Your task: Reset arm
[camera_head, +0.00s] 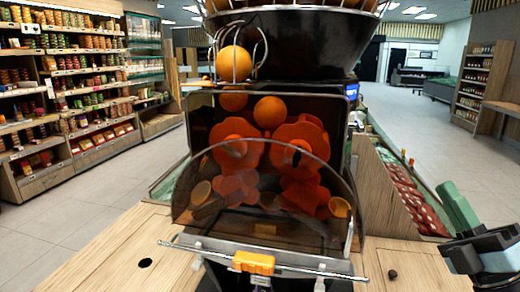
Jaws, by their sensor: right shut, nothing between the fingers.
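My right gripper (464,228) is at the lower right edge of the picture, beside the counter's right end. It is shut and holds nothing, and it is clear of the juicer. The orange juicer (270,165) stands in the middle with its clear front cover down. Orange squeezing drums show behind the cover, and an orange (234,64) sits in the wire feed above. An orange-yellow handle (254,263) is on the bar at the cover's lower front. My left gripper is not in view.
A wooden counter (105,248) runs around the juicer, with bare room on its left. A produce bin (408,190) with red packs stands behind the counter on the right. Stocked shelves (75,90) line the left wall. Open floor lies on both sides.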

